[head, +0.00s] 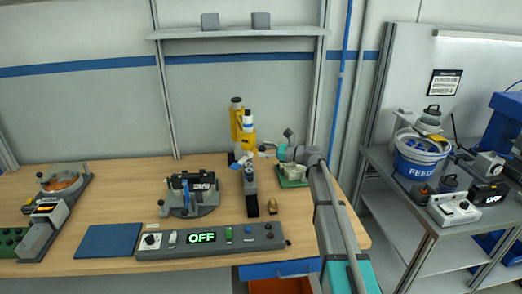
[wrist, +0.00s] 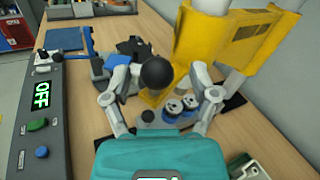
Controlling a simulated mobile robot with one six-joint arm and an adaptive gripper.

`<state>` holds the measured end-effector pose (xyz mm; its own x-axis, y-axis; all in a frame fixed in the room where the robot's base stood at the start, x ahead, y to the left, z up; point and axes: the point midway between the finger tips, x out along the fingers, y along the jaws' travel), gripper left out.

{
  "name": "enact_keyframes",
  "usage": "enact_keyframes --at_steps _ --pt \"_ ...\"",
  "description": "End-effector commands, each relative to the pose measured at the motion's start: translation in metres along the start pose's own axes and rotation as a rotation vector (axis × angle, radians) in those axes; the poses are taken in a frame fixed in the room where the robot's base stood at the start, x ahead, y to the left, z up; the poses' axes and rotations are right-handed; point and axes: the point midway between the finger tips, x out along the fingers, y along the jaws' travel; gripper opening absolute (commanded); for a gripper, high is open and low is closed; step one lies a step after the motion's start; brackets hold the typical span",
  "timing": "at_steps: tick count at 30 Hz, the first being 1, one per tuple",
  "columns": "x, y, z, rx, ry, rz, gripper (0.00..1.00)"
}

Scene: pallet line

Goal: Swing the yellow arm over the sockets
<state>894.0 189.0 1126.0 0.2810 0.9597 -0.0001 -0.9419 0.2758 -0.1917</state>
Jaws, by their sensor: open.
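The yellow machine stands at the back of the bench, as a yellow column (head: 237,122) in the head view and a large yellow body (wrist: 232,42) at the upper right of the wrist view. A black ball knob (wrist: 158,73) shows in front of a small yellow part (wrist: 154,98), which may belong to the yellow arm; the join is hidden. Round metal sockets with blue bands (wrist: 181,106) sit just right of and below the knob. My gripper (wrist: 159,76) is open, its fingers either side of the knob in the picture. I cannot tell whether they touch it.
A control box showing OFF (head: 202,237) lies along the front edge; it also shows in the wrist view (wrist: 41,96). A black fixture (head: 190,193) and a blue mat (head: 108,241) are left. A green-based block (head: 292,182) stands right of the machine.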

Motion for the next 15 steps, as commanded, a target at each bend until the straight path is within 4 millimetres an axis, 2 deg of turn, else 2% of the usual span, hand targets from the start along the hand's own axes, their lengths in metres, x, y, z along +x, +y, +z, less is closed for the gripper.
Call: enact_keyframes --at_steps 8,15 --pt "-0.026 0.002 0.0 0.0 0.0 0.0 0.76" --pt "-0.065 0.002 0.0 0.0 0.0 -0.002 0.76"
